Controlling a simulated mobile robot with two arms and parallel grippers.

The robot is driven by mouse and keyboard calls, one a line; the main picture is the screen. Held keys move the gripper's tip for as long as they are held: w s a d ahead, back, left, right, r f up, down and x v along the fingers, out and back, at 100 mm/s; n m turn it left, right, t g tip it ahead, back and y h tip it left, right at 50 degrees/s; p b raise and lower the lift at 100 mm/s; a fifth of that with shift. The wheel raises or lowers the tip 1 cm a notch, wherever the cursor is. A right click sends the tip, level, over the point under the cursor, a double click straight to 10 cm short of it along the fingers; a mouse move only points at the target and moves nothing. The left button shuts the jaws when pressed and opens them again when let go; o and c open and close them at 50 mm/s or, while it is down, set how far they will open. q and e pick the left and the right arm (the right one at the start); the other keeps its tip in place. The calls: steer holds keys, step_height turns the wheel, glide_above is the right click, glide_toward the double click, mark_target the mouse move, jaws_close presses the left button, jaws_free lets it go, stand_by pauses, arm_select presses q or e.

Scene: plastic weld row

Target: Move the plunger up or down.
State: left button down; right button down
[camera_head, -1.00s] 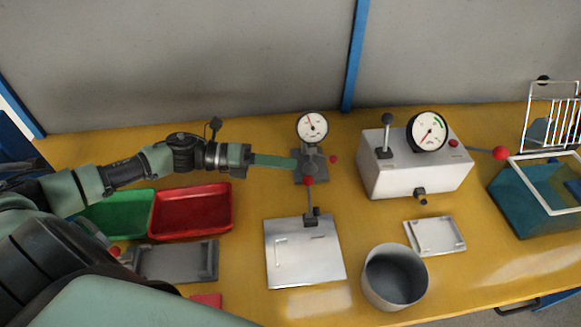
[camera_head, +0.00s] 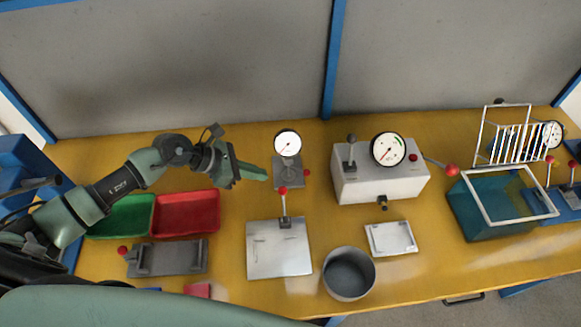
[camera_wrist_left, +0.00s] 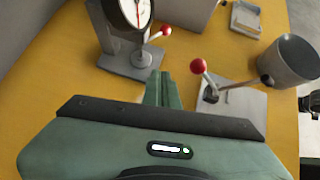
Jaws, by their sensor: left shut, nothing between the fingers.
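A dial gauge (camera_head: 287,145) with a white face stands on a grey stand (camera_head: 287,172) with a red knob (camera_head: 308,173) on its right. In the left wrist view the gauge (camera_wrist_left: 137,12) is cut off by the top edge, above its grey base (camera_wrist_left: 125,66); the red knob (camera_wrist_left: 166,30) shows beside it. I cannot clearly pick out the plunger. My left gripper (camera_head: 265,175) is shut and empty, just left of the stand and apart from it. Its green fingers (camera_wrist_left: 164,76) point toward the stand's base in the wrist view. My right gripper is not in view.
A plate with a red-knobbed lever (camera_head: 262,250) lies in front of the stand. A box with a gauge (camera_head: 400,185) stands right. A grey pot (camera_head: 349,274) is near the front edge. Green (camera_head: 120,216) and red (camera_head: 187,212) trays lie left.

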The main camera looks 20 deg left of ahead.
arm_select(q)
steer(key=p+x, duration=0.2)
steer(key=x, duration=0.7)
steer(key=shift+d+r, duration=0.1)
steer(key=shift+r, duration=0.15)
steer(key=shift+w+d+r+p, duration=0.65)
steer(key=shift+d+r+p, duration=0.15)
steer(key=shift+r+p, duration=0.2)
steer(key=shift+w+d+r, duration=0.15)
steer(key=shift+w+d, duration=0.05)
steer(key=shift+d, duration=0.15)
steer(key=shift+w+d+r, duration=0.2)
steer(key=shift+d+r, duration=0.1)
steer(key=shift+r, duration=0.15)
